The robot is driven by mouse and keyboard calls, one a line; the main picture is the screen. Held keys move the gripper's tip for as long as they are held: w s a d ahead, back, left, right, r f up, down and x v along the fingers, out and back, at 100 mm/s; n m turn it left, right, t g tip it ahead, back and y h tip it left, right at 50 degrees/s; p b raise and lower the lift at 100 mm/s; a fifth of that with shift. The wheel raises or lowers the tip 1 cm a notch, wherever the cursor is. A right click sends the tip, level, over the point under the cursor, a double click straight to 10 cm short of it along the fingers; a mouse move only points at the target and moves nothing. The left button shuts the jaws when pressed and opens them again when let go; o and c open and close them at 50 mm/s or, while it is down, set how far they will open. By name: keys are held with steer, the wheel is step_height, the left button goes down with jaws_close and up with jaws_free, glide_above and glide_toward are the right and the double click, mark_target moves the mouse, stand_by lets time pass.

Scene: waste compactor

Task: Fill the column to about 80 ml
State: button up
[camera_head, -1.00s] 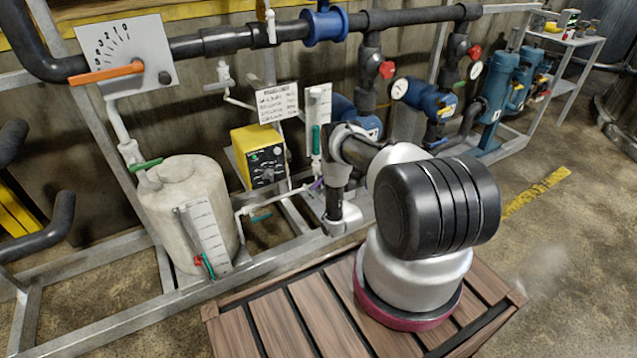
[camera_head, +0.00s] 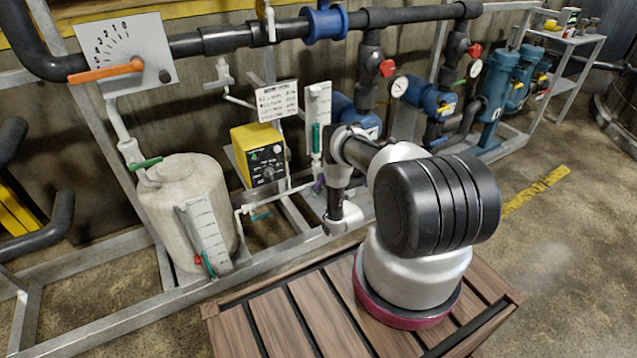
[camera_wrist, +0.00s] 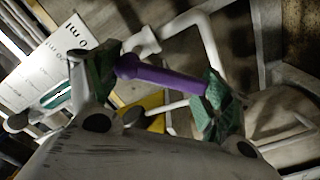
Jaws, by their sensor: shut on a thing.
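The liquid level is too small to read. A purple valve handle (camera_wrist: 165,77) lies between the green-padded fingers of my gripper (camera_wrist: 160,84), which is shut on it. In the head view only a bit of the purple handle (camera_head: 318,184) shows below the column, and my arm hides most of the gripper.
A yellow pump (camera_head: 259,155) and a white tank (camera_head: 185,205) with its own scale stand left of the column. A sign (camera_head: 277,101) hangs above the pump. Blue pumps (camera_head: 430,98) and metal frame rails (camera_head: 120,275) are close around my arm.

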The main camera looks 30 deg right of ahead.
steer(key=o, duration=1.4)
steer(key=shift+o, duration=0.2)
steer(key=s, duration=1.2)
steer(key=shift+d, duration=0.2)
